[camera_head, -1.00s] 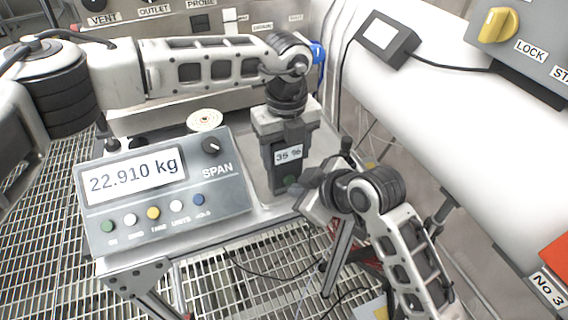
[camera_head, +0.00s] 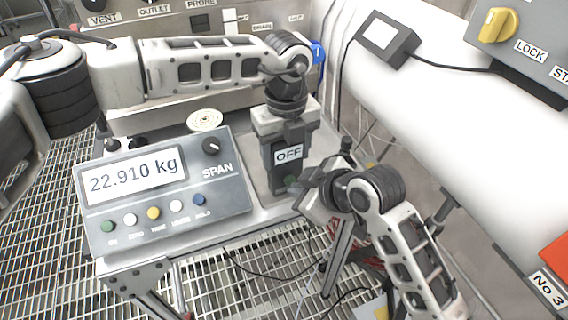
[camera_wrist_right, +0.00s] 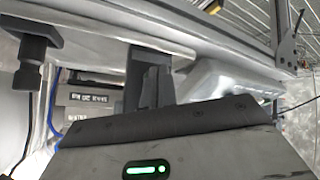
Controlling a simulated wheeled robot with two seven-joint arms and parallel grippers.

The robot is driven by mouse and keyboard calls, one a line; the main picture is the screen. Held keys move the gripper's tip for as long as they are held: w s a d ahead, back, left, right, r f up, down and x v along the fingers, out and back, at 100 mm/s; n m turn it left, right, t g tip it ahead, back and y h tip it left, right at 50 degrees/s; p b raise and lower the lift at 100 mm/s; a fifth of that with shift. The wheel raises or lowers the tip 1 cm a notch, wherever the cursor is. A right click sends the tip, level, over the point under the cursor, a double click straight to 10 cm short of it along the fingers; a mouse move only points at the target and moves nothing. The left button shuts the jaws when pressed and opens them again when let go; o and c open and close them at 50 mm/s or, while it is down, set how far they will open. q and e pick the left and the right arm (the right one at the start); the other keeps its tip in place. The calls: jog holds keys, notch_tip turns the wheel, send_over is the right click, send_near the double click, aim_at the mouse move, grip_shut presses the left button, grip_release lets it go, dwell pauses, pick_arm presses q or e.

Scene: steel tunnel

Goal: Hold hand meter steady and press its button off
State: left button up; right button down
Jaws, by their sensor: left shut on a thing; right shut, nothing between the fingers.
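The hand meter (camera_head: 288,155) is a dark handheld unit, upright over the grey table, with a white display reading OFF. My left gripper (camera_head: 286,122) comes from above and is shut on the hand meter's upper part. My right gripper (camera_head: 304,188) is shut and empty, its tips at the meter's lower front by the button. I cannot tell whether they touch it. The right wrist view shows my right gripper's dark fingers (camera_wrist_right: 150,86), with the meter hard to make out.
A grey scale indicator (camera_head: 160,190) reading 22.910 kg stands left of the meter. A round pale disc (camera_head: 205,120) lies behind it. A white pipe (camera_head: 430,130) with a small box (camera_head: 388,39) runs along the right. Grating floor lies below.

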jog(key=shift+s+d, duration=0.1)
jog(key=shift+s, duration=0.1)
jog(key=s, duration=0.1)
jog(key=s+d, duration=0.1)
jog(key=s, duration=0.1)
jog(key=s+d, duration=0.1)
jog(key=s, duration=0.1)
jog(key=shift+s+d, duration=0.1)
jog(key=shift+d, duration=0.1)
dwell(0.7)
pick_arm(q)
jog(key=o, duration=1.2)
